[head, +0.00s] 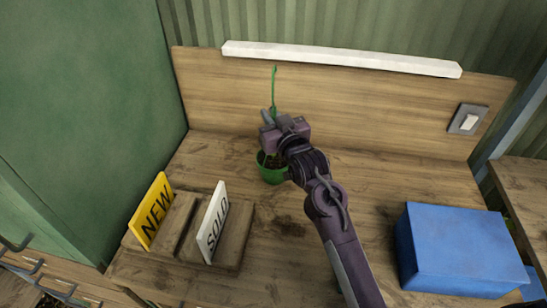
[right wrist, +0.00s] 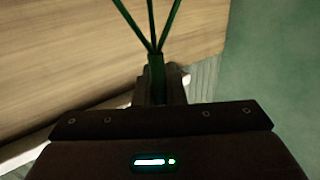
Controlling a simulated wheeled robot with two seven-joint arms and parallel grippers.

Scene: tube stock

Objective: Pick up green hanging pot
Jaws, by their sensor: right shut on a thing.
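The green hanging pot (head: 272,175) is at the middle of the wooden table, partly hidden behind my right gripper. Its green hanger (head: 274,88) rises above the gripper and ends in a hook. My right gripper (head: 268,118) is shut on the hanger above the pot. In the right wrist view, the green hanger stem (right wrist: 156,70) is between the fingers, and three thin strands spread from it toward the top. I cannot tell whether the pot touches the table. My left gripper is not in view.
A yellow NEW sign (head: 152,212) and a white SOLD sign (head: 213,222) stand in wooden holders at the front left. A blue box (head: 458,250) is at the right. A wooden back panel with a white light bar (head: 340,58) and a switch (head: 467,120) stands behind. A green cabinet (head: 80,100) borders the left.

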